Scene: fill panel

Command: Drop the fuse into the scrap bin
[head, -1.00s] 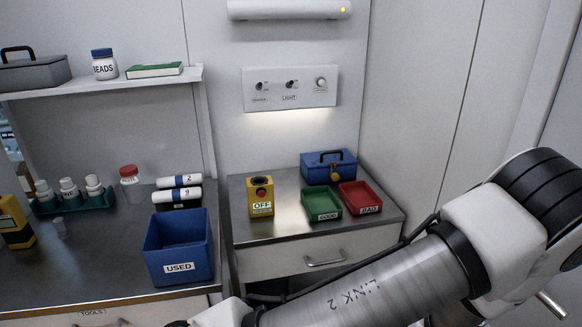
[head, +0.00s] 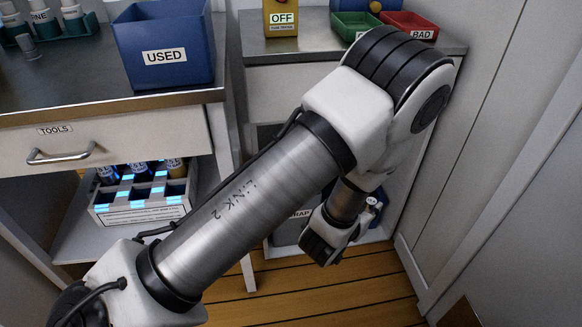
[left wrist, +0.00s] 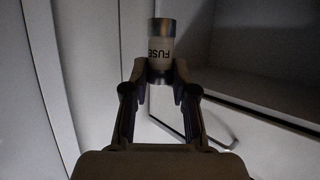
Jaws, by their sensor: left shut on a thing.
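The fuse (left wrist: 161,42) is a pale cylinder with metal end caps and the word FUSE on it. In the left wrist view my left gripper (left wrist: 161,74) is shut on the fuse's lower end. The right gripper is not in view.
The blue USED bin (head: 165,52) stands on the left counter, above the TOOLS drawer (head: 90,143). Green (head: 352,24) and red (head: 410,20) trays and the yellow OFF box (head: 281,17) stand on the right cabinet. Wooden floor (head: 330,297) is open in front.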

